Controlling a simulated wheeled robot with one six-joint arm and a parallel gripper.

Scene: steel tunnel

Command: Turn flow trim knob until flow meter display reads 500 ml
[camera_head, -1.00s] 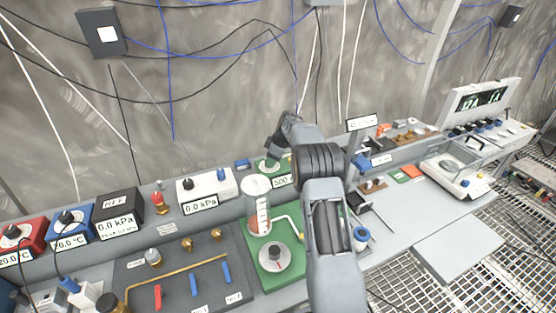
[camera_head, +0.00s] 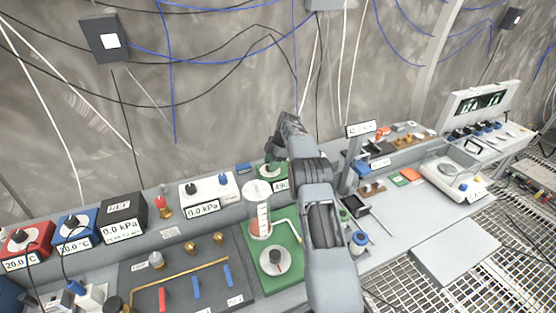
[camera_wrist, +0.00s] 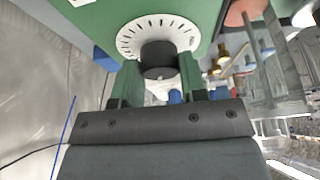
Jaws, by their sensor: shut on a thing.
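The flow trim knob (camera_wrist: 158,62) is a dark cylinder on a white dial with black tick marks, fixed to a green box (camera_wrist: 85,22) in the wrist view. My gripper (camera_wrist: 160,76) is shut on this knob, with one green finger on each side. In the head view my gripper (camera_head: 275,152) reaches down onto the green box at the back of the bench and mostly hides the knob. The flow meter display (camera_head: 281,186) is a white label on that box, partly covered by my arm. It seems to read about 490; its last character is unclear.
A glass cylinder (camera_head: 258,208) with a scale stands on a green plate (camera_head: 290,280) in front. A white 0.0 kPa box (camera_head: 208,190) is at left. My arm passes close to the plate's right edge.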

